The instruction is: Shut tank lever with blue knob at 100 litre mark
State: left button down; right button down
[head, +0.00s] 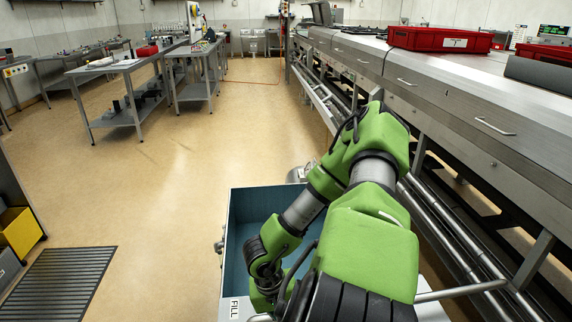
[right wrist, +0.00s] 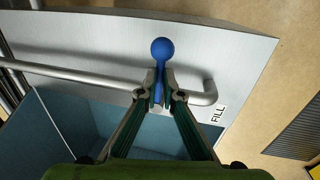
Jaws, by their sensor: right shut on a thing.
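The blue knob (right wrist: 162,47) tops a blue lever beside the tank's metal top edge in the right wrist view. My right gripper (right wrist: 160,90) is shut on the lever just below the knob, with a finger on each side of it. The tank (head: 236,205), with blue inner walls, stands below my right arm in the head view. The arm hides the lever, the knob and the right gripper there. A FILL label (right wrist: 218,114) is on the tank rim. I cannot see a 100 litre mark. My left gripper is not in view.
A bent metal pipe (right wrist: 100,78) runs across the tank rim by the gripper. A long steel machine (head: 460,105) stands along the right. A grey floor grate (head: 65,280) and yellow bin (head: 20,230) are at the left. Open floor lies left of the tank.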

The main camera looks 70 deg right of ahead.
jog(key=c, duration=2.2)
grip_release()
jog(key=shift+o, duration=0.2)
notch_tip(320, 180, up, 12)
jog(key=w+a, duration=0.1)
jog(key=w, duration=0.1)
jog(key=shift+f, duration=0.15)
